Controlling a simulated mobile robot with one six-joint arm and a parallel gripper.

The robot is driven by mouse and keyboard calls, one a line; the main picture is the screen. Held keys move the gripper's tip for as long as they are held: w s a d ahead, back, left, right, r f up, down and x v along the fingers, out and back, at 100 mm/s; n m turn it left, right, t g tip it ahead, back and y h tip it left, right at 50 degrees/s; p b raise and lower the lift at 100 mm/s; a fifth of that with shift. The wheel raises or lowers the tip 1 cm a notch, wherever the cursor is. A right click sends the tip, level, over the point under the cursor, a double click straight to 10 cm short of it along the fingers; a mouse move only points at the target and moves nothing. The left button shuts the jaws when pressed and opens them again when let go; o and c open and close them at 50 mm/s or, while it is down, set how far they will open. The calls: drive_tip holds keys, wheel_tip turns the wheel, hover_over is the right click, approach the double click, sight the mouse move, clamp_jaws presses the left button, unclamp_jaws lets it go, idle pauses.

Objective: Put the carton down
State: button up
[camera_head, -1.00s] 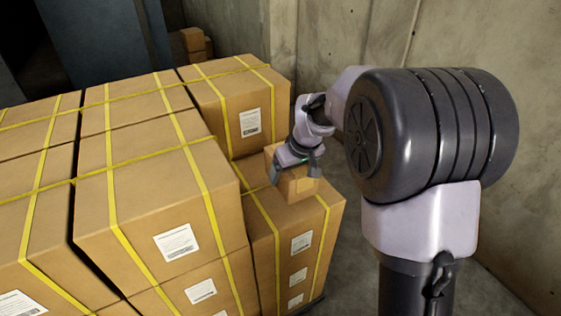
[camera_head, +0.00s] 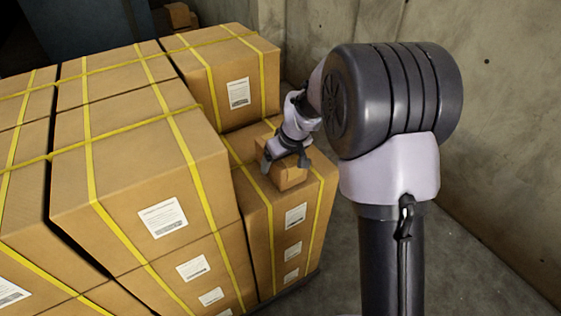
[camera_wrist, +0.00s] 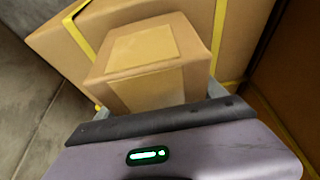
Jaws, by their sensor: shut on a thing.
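The small brown carton (camera_head: 288,176) is held upright in my gripper (camera_head: 286,162). It is over the top of the lower strapped box stack (camera_head: 257,214) at the right of the load. My gripper is shut on the carton from above. In the wrist view the carton (camera_wrist: 150,62) has a paler tape patch on top, and a larger box with yellow straps (camera_wrist: 120,20) shows behind it. I cannot tell whether the carton's underside touches the stack's top. My gripper hides part of the carton.
Taller strapped boxes (camera_head: 130,160) stand directly left of the lower stack, and another strapped box (camera_head: 232,82) rises behind it. A concrete wall (camera_head: 500,130) is at the right. Bare floor (camera_head: 455,270) shows right of the stack.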

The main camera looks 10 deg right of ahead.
sight(290, 158)
drive_tip(key=shift+f, duration=0.15)
drive_tip(key=o, duration=2)
drive_tip(key=shift+o, duration=0.2)
drive_tip(key=p+v, duration=0.4)
drive_tip(key=v, duration=0.8)
drive_tip(key=shift+s+r, duration=0.1)
drive_tip(key=shift+r, duration=0.15)
drive_tip(key=s+a+r+m, duration=0.1)
drive_tip(key=s+r+m, duration=0.1)
drive_tip(key=s, duration=0.7)
drive_tip(key=s+a+r+m+t, duration=0.1)
drive_tip(key=s+a+r+m, duration=0.1)
drive_tip(key=s, duration=0.7)
drive_tip(key=s+a+r+m, duration=0.2)
drive_tip(key=s+r+m, duration=0.2)
drive_tip(key=s, duration=0.5)
drive_tip(key=shift+s+a+r+t+y, duration=0.2)
drive_tip(key=shift+s+r+t+y, duration=0.1)
drive_tip(key=shift+s+r, duration=0.1)
